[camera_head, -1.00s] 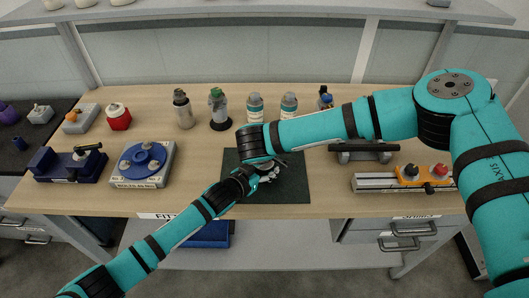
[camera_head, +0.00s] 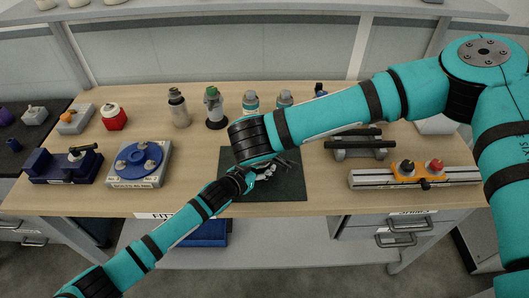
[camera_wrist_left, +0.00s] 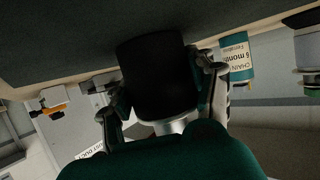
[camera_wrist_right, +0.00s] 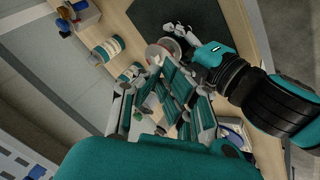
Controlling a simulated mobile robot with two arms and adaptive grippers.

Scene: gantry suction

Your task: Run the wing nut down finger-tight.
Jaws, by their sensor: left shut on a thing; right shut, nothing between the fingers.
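My left gripper (camera_head: 262,174) is low over the dark mat. In the left wrist view its fingers (camera_wrist_left: 160,90) stand on either side of a dark cylinder with a silver collar (camera_wrist_left: 172,126), and it is shut on this part. My right gripper is shut and empty; in the right wrist view its fingers (camera_wrist_right: 160,78) point towards a pale round metal piece (camera_wrist_right: 157,54) beside the left gripper. Whether they touch it I cannot tell. In the head view my right wrist covers most of the work. I cannot make out the wing nut clearly in any view.
The dark mat (camera_head: 292,188) lies mid-bench. A blue round fixture (camera_head: 139,158) and a dark blue vise (camera_head: 52,166) stand left. Bottles (camera_head: 179,108) line the back. A rail with an orange slider (camera_head: 406,174) and a grey stand (camera_head: 358,152) are right.

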